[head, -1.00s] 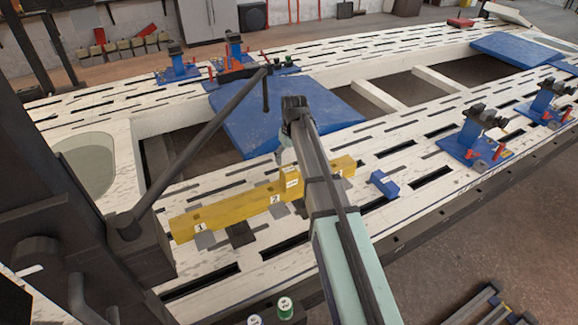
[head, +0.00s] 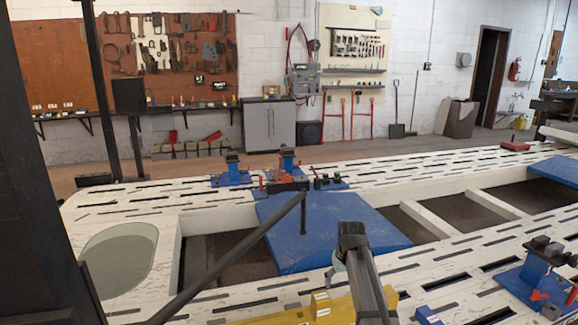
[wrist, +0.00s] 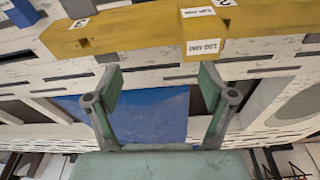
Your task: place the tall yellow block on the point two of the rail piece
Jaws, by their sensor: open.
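The yellow rail piece (wrist: 130,28) runs across the top of the wrist view, with a 3 label at left and a 2 label right of centre. In the head view it (head: 275,319) shows only partly at the bottom edge. The tall yellow block (wrist: 203,30), with white labels on two faces, stands at the rail close to the 2 label. It also shows in the head view (head: 320,306). I cannot tell exactly how it meets the rail. My gripper (wrist: 160,80) is open and empty, its fingertips apart from the block and short of the rail.
A small blue block (head: 428,316) lies right of the rail. A blue plate (head: 325,235) lies across the slotted white frame (head: 128,225). A blue clamp stand (head: 535,280) is at right, and more stands (head: 232,176) are on the far beam.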

